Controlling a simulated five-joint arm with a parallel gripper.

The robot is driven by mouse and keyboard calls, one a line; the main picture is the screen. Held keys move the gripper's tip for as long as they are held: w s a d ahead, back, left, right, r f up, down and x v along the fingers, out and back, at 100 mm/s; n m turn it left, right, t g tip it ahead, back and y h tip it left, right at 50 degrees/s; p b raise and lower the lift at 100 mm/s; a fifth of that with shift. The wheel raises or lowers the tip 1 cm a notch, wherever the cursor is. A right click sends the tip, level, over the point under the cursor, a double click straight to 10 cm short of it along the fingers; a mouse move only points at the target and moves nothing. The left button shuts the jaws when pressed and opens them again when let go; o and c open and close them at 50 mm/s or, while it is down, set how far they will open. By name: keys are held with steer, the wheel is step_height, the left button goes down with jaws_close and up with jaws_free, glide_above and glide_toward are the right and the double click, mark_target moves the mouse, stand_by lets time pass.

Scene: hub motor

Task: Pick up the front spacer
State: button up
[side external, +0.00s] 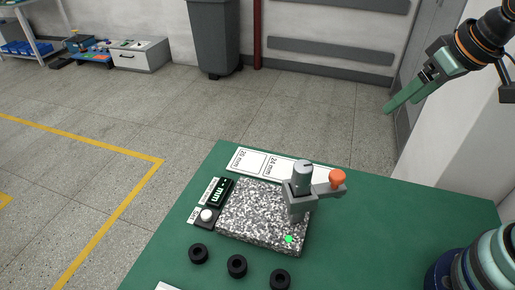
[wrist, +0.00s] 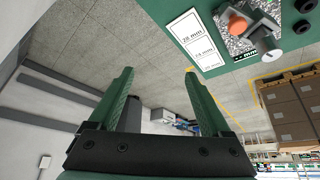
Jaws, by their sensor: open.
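Three black ring-shaped spacers lie in a slanting row on the green table in the side view: a left one (side external: 198,253), a middle one (side external: 237,265) and a right one (side external: 280,280), nearest the bottom edge. Nothing marks which is the front spacer. Two black rings show in the wrist view's upper right corner, one (wrist: 301,27) below another (wrist: 305,5). My gripper (side external: 390,107) is raised at the upper right, far from the spacers. Its green fingers (wrist: 159,72) are apart and empty in the wrist view.
A speckled granite plate (side external: 250,215) carries a grey gauge stand (side external: 297,195) with an orange knob (side external: 337,178). A display box (side external: 219,192) and white button (side external: 207,215) stand at its left. White cards marked in mm (side external: 252,160) lie behind.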

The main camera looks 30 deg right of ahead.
steer(key=w+a+r+n+g+y, duration=0.15)
steer(key=w+a+n, duration=0.25)
steer(key=w+a, duration=0.45)
steer(key=n+g+h, duration=0.2)
steer(key=n+g, duration=0.2)
steer(key=n, duration=0.5)
glide_above(198, 251)
steer(key=shift+y, duration=0.25)
step_height(198, 251, down, 20)
steer(key=shift+w+d+f, duration=0.1)
steer(key=shift+d+f, duration=0.05)
steer(key=shift+f, duration=3)
jaws_close()
